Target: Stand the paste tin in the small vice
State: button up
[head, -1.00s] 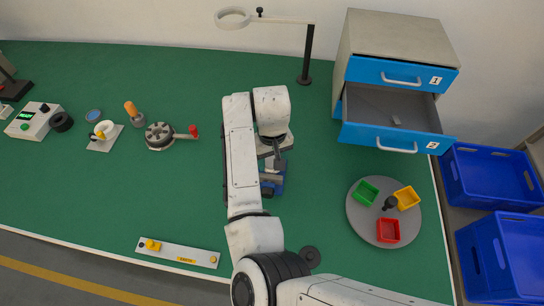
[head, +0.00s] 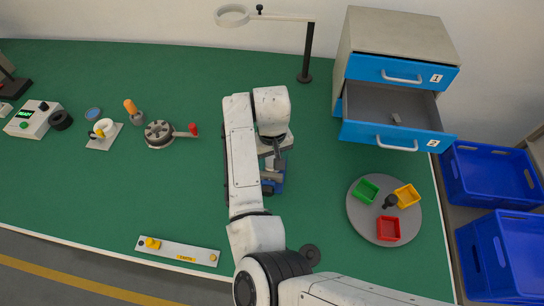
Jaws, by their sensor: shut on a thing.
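The small vice (head: 278,187), blue and grey, stands on the green bench in the middle, partly hidden under my arm. My gripper (head: 274,162) is low over the vice, pointing down, its fingertips mostly hidden by my own wrist. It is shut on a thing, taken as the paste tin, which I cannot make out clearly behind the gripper. Whether the held thing touches the vice jaws cannot be told.
A grey round tray (head: 357,220) with green, yellow and red bins stands at right. An open drawer (head: 362,131) juts from the cabinet behind. A magnifier lamp post (head: 307,55) stands at the back. A round fixture (head: 159,134) with a red-knobbed lever lies left.

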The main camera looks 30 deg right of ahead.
aim_at(272, 160)
jog(key=shift+f, duration=0.65)
dwell(0.6)
dwell(0.3)
jog(key=o, duration=1.3)
jog(key=shift+c, duration=0.2)
jog(key=shift+w+r, duration=0.15)
jog(key=shift+r, duration=0.4)
notch_tip(272, 160, up, 10)
jog(key=b, duration=0.1)
jog(key=shift+s+f, duration=0.2)
jog(key=shift+f, duration=0.05)
